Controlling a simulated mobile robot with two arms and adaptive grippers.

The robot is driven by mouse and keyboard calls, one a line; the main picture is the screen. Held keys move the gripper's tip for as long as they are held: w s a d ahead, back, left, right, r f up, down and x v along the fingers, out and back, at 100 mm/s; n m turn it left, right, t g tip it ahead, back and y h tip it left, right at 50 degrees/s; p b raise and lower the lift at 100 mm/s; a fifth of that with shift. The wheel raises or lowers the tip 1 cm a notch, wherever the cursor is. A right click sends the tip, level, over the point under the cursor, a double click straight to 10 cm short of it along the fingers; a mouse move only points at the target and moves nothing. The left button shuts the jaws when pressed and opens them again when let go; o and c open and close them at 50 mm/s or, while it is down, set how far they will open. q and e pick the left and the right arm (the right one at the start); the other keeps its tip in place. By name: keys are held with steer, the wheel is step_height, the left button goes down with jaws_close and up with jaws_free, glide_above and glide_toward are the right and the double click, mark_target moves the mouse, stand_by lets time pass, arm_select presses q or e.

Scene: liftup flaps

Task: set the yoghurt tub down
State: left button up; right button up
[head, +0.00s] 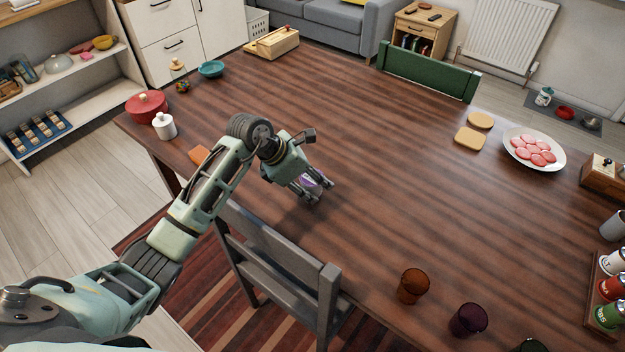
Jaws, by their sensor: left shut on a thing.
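The yoghurt tub (311,183) is a small purple and white tub in the head view, near the middle of the wooden table (400,200). My left gripper (314,190) is shut on it, reaching in from the left. The fingers hide much of the tub. I cannot tell whether its base touches the table top. My right gripper is not in view.
A grey chair (275,255) stands at the near edge, below my left arm. A plate of pink slices (533,149) and two coasters (470,138) lie right. An amber glass (413,286) and a purple glass (468,320) stand near right. The table's middle is clear.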

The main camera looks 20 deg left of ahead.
arm_select(q)
steer(key=o, duration=1.3)
